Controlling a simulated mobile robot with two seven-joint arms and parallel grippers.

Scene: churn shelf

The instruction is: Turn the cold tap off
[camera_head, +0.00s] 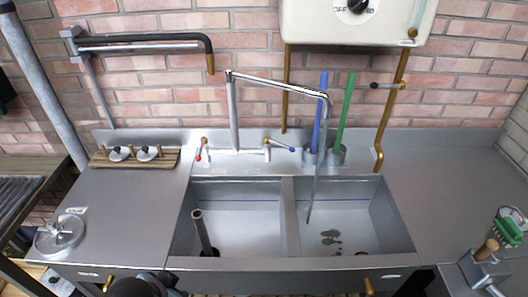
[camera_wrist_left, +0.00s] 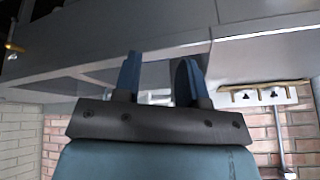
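The cold tap lever (camera_head: 283,146), with a blue tip, sits on the right of the mixer tap base behind the sink and points out to the right. The hot lever (camera_head: 199,152), with a red tip, is on the left and points forward. The tall swivel spout (camera_head: 280,84) reaches over the right basin. A thin grey stream (camera_head: 317,165) hangs from its end into that basin. My left gripper (camera_wrist_left: 157,62) shows in the left wrist view with its two fingers apart and nothing between them. It is away from the tap. My right gripper is not in view.
A blue brush handle (camera_head: 322,105) and a green one (camera_head: 344,108) stand in holders right of the cold lever. A wooden rack (camera_head: 110,157) with white-based knobs is at left. A dark upright pipe (camera_head: 202,230) stands in the left basin. The right counter (camera_head: 445,170) is mostly clear.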

